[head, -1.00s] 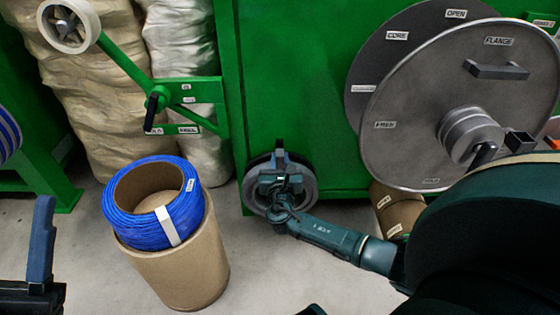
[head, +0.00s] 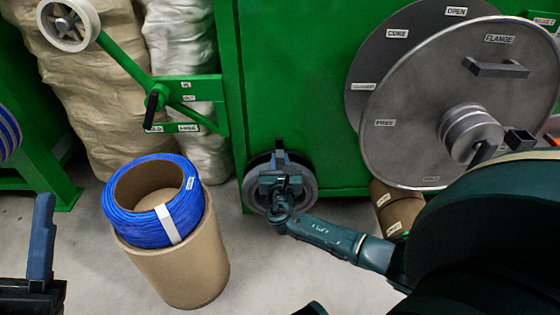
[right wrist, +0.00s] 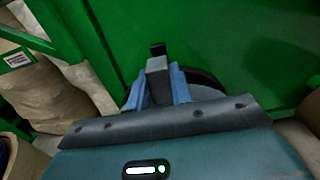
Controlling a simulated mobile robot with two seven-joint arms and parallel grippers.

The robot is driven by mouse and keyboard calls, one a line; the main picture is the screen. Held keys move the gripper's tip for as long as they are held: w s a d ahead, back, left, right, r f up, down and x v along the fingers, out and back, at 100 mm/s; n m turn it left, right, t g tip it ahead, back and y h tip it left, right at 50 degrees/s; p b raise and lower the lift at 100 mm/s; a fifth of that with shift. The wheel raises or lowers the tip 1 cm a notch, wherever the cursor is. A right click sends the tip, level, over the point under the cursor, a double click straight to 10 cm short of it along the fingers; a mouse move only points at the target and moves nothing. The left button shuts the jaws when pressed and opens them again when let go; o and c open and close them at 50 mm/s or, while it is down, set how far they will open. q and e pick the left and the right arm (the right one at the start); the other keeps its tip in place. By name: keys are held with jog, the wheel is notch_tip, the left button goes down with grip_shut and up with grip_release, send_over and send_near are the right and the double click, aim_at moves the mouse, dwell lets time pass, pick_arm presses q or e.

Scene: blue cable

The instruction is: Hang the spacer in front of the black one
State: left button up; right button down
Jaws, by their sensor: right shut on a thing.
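A grey round spacer (head: 307,196) is in front of the green cabinet in the head view, low near its left edge. A black disc (head: 262,159) shows as a dark rim just behind it. In the right wrist view the grey spacer (right wrist: 203,93) overlaps the black disc (right wrist: 217,83). My right gripper (head: 280,164) is shut on the spacer's grey block-shaped grip (right wrist: 157,82). A black peg end (right wrist: 158,48) shows just beyond the grip. Whether the spacer hangs on anything is hidden. My left gripper (head: 41,240) is partly in view at the left edge, with one blue finger showing.
A blue cable coil (head: 150,228) sits on a tan drum (head: 190,270) at the left. A large grey flange disc (head: 420,130) stands at the right. A green arm with a white roller (head: 65,40) is at the upper left.

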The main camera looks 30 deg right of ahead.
jog(key=c, duration=1.2)
grip_release()
jog(key=shift+o, duration=0.5)
jog(key=o, duration=0.7)
jog(key=shift+r+p, duration=2.55)
jog(key=shift+p+v, duration=0.85)
jog(key=shift+v, duration=0.8)
jog(key=p+v, duration=0.4)
jog(key=v, duration=0.5)
jog(key=shift+s+a, duration=0.25)
